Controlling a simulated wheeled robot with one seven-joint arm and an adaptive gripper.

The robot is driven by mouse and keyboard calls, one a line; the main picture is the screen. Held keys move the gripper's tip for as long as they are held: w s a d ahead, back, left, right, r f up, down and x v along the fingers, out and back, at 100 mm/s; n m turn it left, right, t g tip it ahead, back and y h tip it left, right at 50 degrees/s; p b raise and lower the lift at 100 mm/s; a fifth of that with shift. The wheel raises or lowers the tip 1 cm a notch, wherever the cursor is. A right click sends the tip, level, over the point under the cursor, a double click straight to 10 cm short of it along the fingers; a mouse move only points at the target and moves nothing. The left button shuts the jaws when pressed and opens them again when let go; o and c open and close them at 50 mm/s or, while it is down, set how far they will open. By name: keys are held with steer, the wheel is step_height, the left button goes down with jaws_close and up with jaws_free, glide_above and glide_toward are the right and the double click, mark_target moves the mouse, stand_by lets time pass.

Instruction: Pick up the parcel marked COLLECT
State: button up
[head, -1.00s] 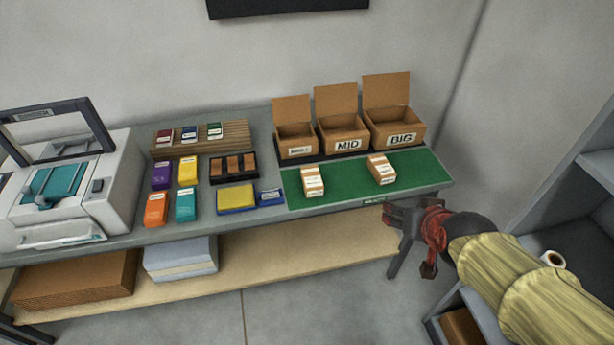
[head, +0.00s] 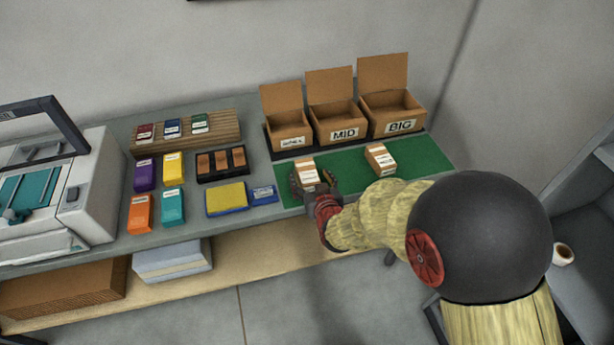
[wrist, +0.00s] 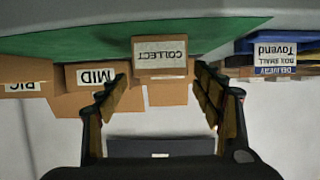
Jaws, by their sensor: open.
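The parcel marked COLLECT (head: 307,170) is a small tan box with a white label, on the left part of the green mat (head: 340,167). In the wrist view, which is upside down, the COLLECT parcel (wrist: 160,58) shows its label, between and beyond my fingertips. My gripper (head: 313,185) is at the parcel's near side in the head view and partly hides it. In the wrist view my gripper (wrist: 160,76) is open, one finger to each side, with no clear contact. A second parcel (head: 380,158) stands farther right on the mat; its label is unreadable.
Behind the mat stand three open cardboard boxes: a left one (head: 287,128), MID (head: 335,118) and BIG (head: 392,112). Left of the mat are a blue box (head: 263,194) and a yellow pad (head: 226,197). The mat between the two parcels is bare.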

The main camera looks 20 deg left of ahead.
mark_target(308, 174)
steer(key=b+x, duration=0.1)
steer(key=x, duration=0.3)
steer(key=shift+s+f, duration=0.15)
steer(key=shift+a, duration=0.1)
steer(key=shift+c, duration=0.6)
steer(key=c, duration=1.3)
